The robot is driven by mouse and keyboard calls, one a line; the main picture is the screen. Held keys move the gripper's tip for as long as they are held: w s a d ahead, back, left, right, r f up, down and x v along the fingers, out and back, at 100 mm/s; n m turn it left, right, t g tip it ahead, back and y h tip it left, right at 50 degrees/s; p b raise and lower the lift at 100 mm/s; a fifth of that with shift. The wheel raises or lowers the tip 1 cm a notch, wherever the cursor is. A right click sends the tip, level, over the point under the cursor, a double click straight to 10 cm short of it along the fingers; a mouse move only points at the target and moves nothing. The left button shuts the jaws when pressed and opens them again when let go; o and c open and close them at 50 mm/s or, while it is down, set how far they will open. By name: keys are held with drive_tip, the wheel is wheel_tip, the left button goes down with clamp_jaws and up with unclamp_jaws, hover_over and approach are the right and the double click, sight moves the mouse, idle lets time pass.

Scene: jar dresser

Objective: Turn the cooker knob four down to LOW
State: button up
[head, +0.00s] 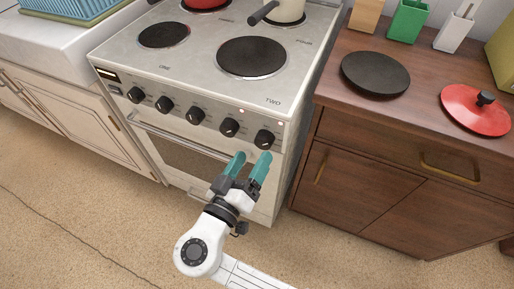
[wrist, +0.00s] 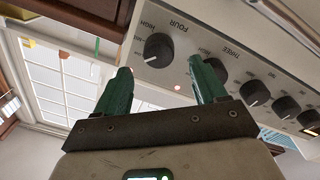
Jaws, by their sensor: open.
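The cooker (head: 200,88) has a row of several black knobs on its front panel. Knob four (head: 264,138) is the rightmost in the head view. In the wrist view knob four (wrist: 158,47) sits beneath an upside-down FOUR label, with HIGH printed beside it. A pale pointer mark shows near its lower left edge there; the LOW label cannot be made out. My gripper (head: 251,157) is open and empty, its teal fingers pointing up at the panel just below knob four. In the wrist view the fingertips (wrist: 160,66) stand apart either side of the knob, seemingly not touching it.
Knob three (head: 229,127) is close on the left. The oven door handle (head: 180,137) runs below the panel. A cream saucepan (head: 284,12) and a red pot (head: 205,3) stand on the hob. A wooden dresser (head: 331,92) adjoins on the right, holding a red lid (head: 470,112).

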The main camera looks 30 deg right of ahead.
drive_tip(key=v, duration=0.6)
idle(0.5)
drive_tip(key=s+d+f+g+y, duration=0.4)
drive_tip(key=d+f+g, duration=0.3)
drive_tip(key=d, duration=0.4)
drive_tip(key=s+d+f+n+g+y, duration=0.2)
drive_tip(key=s+d+f+n+y, duration=0.1)
drive_tip(key=s+d+f+y, duration=0.55)
drive_tip(key=s+a+r+y+p, duration=0.1)
drive_tip(key=s+r+p, duration=0.1)
drive_tip(key=r+p, duration=0.4)
drive_tip(key=s+a+r+n+y+p, duration=0.1)
drive_tip(key=s+r+p, duration=0.2)
drive_tip(key=r+p, duration=0.4)
drive_tip(key=shift+a+p, duration=0.3)
drive_tip(key=shift+p, duration=0.15)
drive_tip(key=shift+r+y, duration=0.1)
drive_tip(key=shift+y, duration=0.15)
